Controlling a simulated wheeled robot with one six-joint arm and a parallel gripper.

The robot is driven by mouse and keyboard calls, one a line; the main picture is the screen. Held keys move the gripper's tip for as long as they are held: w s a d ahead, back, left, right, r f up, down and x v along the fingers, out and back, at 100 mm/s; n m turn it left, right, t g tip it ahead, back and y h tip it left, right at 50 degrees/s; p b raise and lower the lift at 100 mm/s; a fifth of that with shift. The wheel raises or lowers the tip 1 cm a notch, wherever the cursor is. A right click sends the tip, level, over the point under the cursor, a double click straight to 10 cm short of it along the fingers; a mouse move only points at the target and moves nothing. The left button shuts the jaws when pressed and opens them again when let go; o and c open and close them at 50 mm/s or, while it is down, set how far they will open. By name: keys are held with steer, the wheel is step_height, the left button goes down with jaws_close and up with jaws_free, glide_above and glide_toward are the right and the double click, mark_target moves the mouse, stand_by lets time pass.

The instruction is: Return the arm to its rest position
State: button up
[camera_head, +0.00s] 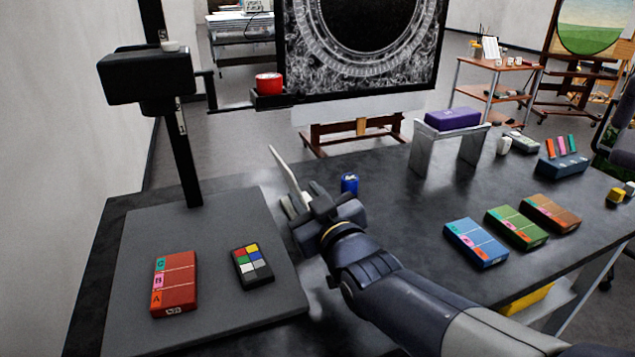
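My arm reaches in from the lower right over the dark table (390,235). My gripper (298,200) is above the table, near the right edge of the grey board (215,220). A thin pale pointed piece (284,170) extends up and left from it. I cannot tell whether this piece is a finger or something held. The finger opening is not clear from this angle.
A red lettered box (174,285) and a colour chart (252,266) lie on the board, beside a black stand (180,150). A small blue can (349,183) stands behind my gripper. Blue (476,243), green (516,228) and brown (550,214) boxes lie right.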

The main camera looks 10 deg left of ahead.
mark_target(287, 168)
steer(key=x, duration=1.1)
steer(key=shift+r+p, duration=0.1)
steer(key=shift+p, duration=0.3)
steer(key=shift+d, duration=0.1)
